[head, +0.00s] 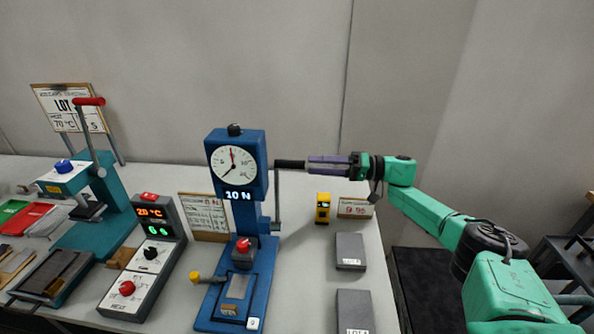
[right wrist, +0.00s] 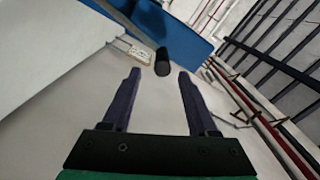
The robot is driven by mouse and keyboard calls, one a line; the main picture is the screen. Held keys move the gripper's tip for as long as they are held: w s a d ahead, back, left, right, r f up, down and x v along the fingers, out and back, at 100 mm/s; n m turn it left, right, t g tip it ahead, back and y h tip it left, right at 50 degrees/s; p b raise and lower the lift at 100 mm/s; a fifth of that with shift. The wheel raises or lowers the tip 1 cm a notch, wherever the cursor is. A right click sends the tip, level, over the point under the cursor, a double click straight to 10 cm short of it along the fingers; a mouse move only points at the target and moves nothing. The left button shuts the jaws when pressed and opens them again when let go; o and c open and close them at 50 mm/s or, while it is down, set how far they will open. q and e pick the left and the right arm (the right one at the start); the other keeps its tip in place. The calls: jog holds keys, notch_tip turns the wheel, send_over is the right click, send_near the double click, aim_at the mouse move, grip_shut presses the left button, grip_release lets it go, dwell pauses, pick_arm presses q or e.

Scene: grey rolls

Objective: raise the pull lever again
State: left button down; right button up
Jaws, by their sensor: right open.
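The blue test stand (head: 238,185) with a round dial and a "10 N" readout stands at the middle of the table in the head view. Its pull lever is a grey bar (head: 277,200) on the right side, with a black handle (head: 289,164) level at its top. My right gripper (head: 309,160) is open at the handle's right end, fingers pointing left along it. In the right wrist view the black handle (right wrist: 162,62) shows end-on, centred between the fingertips (right wrist: 160,74); the fingers do not visibly touch it. My left gripper is not in view.
A teal press (head: 100,200) with a raised red-tipped lever and a controller box (head: 150,255) stand to the left. The space around the handle is clear.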

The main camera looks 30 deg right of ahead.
jog(key=b+v, duration=0.2)
jog(key=v, duration=0.5)
jog(key=shift+d, duration=0.25)
jog(key=shift+s, duration=0.15)
